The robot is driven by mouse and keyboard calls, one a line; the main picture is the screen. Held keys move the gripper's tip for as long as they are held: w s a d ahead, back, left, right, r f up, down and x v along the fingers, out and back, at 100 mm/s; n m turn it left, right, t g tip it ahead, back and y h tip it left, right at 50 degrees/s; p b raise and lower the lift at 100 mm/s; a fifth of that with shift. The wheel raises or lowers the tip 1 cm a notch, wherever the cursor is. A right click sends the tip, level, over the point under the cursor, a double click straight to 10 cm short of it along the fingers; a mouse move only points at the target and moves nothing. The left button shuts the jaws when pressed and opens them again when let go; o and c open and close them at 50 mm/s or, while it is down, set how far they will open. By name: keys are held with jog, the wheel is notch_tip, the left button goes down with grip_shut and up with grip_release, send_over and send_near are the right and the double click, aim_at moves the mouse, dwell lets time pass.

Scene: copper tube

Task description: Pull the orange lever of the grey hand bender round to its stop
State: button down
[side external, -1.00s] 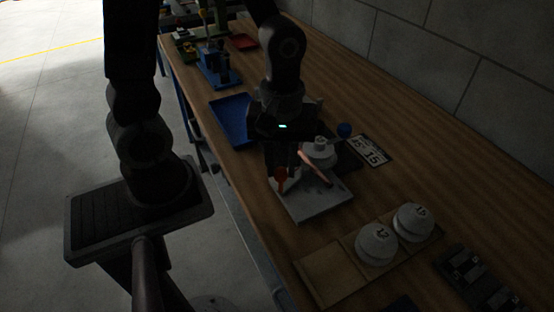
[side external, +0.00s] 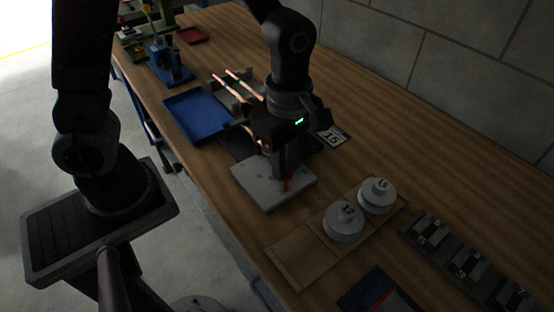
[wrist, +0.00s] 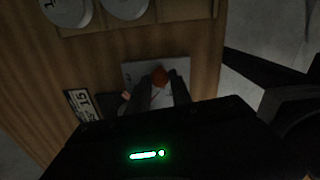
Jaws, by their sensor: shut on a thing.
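The grey hand bender's pale base plate (side external: 262,190) lies on the bench, with the bender's upper parts mostly hidden behind my gripper in the side view. My gripper (side external: 281,178) points down over the plate's right part and is shut on the orange lever (side external: 287,185), whose lower end shows between the fingers. In the wrist view the lever's orange knob (wrist: 159,76) sits between the two dark fingers of my gripper (wrist: 161,92), above the plate (wrist: 140,72). A small bit of copper tube (side external: 266,148) shows beside my gripper; the rest of it is hidden.
A wooden board with round grey formers (side external: 344,220) stands to the right of the bender. A blue tray (side external: 200,112) and a rack with copper tubes (side external: 238,88) lie behind. A label card marked 15 (side external: 333,136) lies close beside the bender. Dark numbered blocks (side external: 465,262) are at front right.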

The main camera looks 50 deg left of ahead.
jog(key=shift+w+d, duration=0.1)
jog(key=shift+w, duration=0.15)
jog(key=c, duration=1.1)
grip_release()
jog(key=shift+c, duration=0.2)
jog(key=shift+r, duration=0.15)
notch_tip(320, 180, up, 7)
jog(key=shift+f, duration=0.2)
jog(key=shift+s+r, duration=0.1)
jog(key=shift+r, duration=0.05)
